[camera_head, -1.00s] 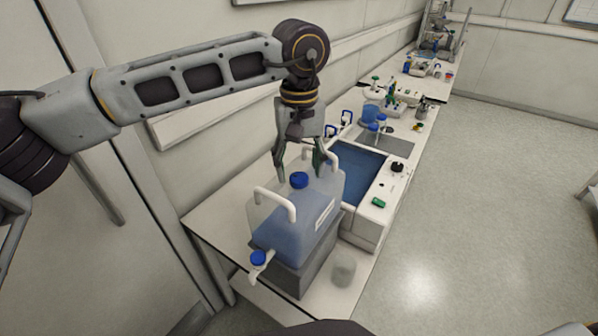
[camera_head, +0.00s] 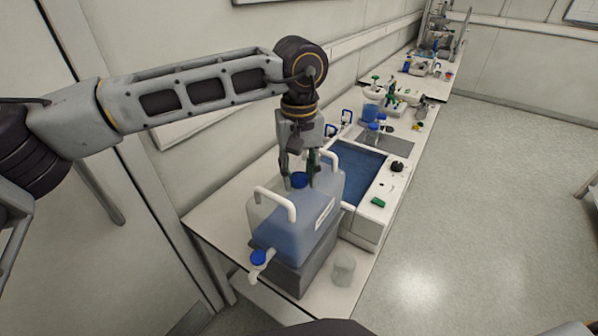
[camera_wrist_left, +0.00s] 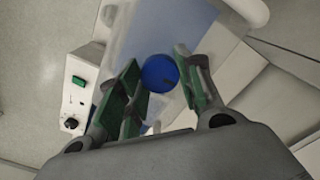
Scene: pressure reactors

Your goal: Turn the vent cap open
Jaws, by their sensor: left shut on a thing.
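The blue vent cap (camera_head: 299,180) sits on top of the translucent jerrycan (camera_head: 292,232), which holds bluish liquid and has white handles. My left gripper (camera_head: 299,183) points straight down over it, with its fingers on either side of the cap and shut on it. In the left wrist view the round blue cap (camera_wrist_left: 159,73) lies between the green-padded fingertips of the left gripper (camera_wrist_left: 162,82). The cap's sides are partly covered by the fingers in the head view. My right gripper does not show.
The jerrycan stands on a grey block (camera_head: 304,268) on the white bench. A blue-capped tap (camera_head: 259,258) sticks out at its front, and a clear beaker (camera_head: 343,268) stands to its right. A water bath (camera_head: 357,168) is just behind, with more glassware farther along.

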